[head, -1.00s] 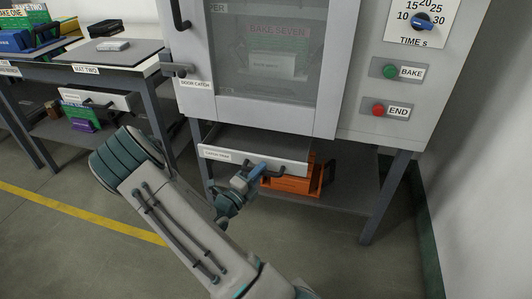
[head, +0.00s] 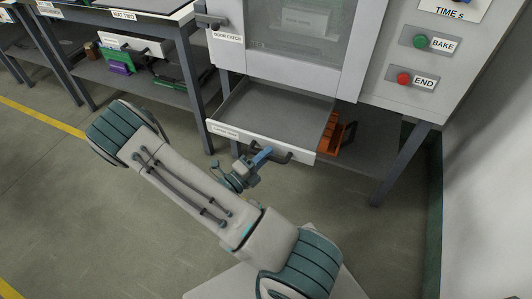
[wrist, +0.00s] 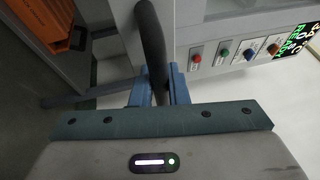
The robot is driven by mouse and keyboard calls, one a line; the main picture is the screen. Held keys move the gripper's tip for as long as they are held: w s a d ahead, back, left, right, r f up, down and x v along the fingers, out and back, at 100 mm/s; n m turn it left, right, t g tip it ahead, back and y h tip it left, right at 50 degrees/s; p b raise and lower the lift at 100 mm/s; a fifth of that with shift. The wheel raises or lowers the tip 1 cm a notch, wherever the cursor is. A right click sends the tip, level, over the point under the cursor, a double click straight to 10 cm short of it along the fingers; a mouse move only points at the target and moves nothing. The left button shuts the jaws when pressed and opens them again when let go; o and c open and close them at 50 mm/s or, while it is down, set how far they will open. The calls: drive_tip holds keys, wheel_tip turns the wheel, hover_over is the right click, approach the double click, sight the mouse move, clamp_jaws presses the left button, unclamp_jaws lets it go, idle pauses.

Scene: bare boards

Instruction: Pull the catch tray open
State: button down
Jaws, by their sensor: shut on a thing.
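The catch tray (head: 275,110) is a shallow grey drawer with a pale front, under the oven door. It stands pulled out, and its empty floor shows. Its dark bar handle (head: 278,156) is on the front face. My gripper (head: 262,156) is shut on this handle in the head view. In the wrist view the dark handle (wrist: 151,45) runs between the blue fingers.
An orange crate (head: 333,133) sits on the lower shelf beside the tray, and also shows in the wrist view (wrist: 42,25). A grey oven leg (head: 400,165) stands to the right. A bench (head: 130,19) stands at left. Floor in front is clear.

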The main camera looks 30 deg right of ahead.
drive_tip(key=c, duration=1.4)
unclamp_jaws()
drive_tip(key=p+v, duration=0.2)
drive_tip(key=v, duration=1.2)
drive_tip(key=shift+d, duration=0.1)
drive_tip(key=s+r+n+y+p, duration=0.2)
drive_tip(key=r+n+y+p, duration=0.4)
drive_tip(key=r+n, duration=0.5)
drive_tip(key=s+r+n+g+y+p, duration=0.1)
drive_tip(key=s+r+n+y+p, duration=0.2)
drive_tip(key=r, duration=1.7)
drive_tip(key=s+r+n+y+p, duration=0.3)
drive_tip(key=r+n+y+p, duration=0.7)
drive_tip(key=n, duration=1)
wheel_tip(320, 180, up, 7)
drive_tip(key=p, duration=0.3)
drive_tip(key=shift+s+f+g+p, duration=0.2)
drive_tip(key=shift+f+g+p, duration=0.05)
drive_tip(key=shift+g+p, duration=0.05)
